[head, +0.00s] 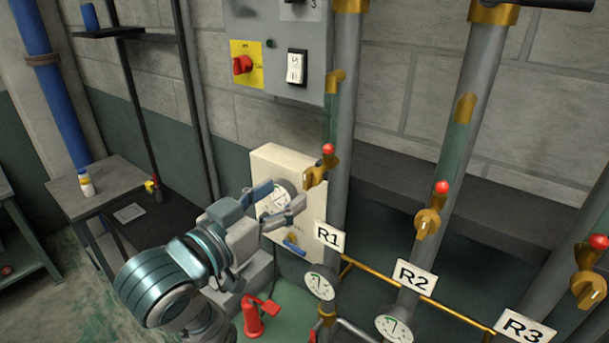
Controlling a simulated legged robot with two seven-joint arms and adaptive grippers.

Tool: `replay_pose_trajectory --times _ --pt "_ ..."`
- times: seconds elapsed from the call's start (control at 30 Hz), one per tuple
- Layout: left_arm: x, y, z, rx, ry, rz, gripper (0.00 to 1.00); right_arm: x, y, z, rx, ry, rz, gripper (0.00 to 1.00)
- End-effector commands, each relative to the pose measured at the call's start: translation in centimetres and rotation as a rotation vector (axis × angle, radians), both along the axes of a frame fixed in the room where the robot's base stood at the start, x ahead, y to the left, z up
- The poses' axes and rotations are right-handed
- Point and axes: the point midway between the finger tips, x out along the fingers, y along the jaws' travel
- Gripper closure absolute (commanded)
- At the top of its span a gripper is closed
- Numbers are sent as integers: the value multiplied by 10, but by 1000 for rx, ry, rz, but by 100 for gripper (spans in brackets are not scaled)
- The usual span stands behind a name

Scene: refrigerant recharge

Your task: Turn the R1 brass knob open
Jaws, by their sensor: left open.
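The R1 brass knob (313,178) sits on the first grey vertical pipe, above the white R1 label (329,238). A red ball (328,149) tops the fitting just above it. My left gripper (281,199) comes in from the lower left, in front of a cream box with a dial. Its two fingers are spread and empty. They are left of and slightly below the R1 knob, apart from it in the picture; the depth gap is hard to tell. My right gripper is not in view.
The R2 brass knob (427,222) and R3 brass knob (586,288) sit on pipes to the right. The cream box (272,155) is behind my gripper. A grey control panel (275,60) hangs above. A red valve-like object (252,316) stands below.

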Motion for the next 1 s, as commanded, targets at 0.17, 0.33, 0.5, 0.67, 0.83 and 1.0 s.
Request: replay_pose_trajectory --times 0.17,0.33,0.5,0.67,0.83,1.0 --pt "31 -23 1 0 4 -1 41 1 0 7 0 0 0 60" --pt "49 -36 1 0 1 -1 41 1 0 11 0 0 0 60" --pt "56 -38 0 -2 -1 0 41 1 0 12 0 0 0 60" --pt "56 -39 0 -2 -1 0 41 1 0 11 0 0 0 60" --pt "56 -41 0 -1 -1 -1 63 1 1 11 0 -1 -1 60" --pt "56 -41 0 -1 -1 0 98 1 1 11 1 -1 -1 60"
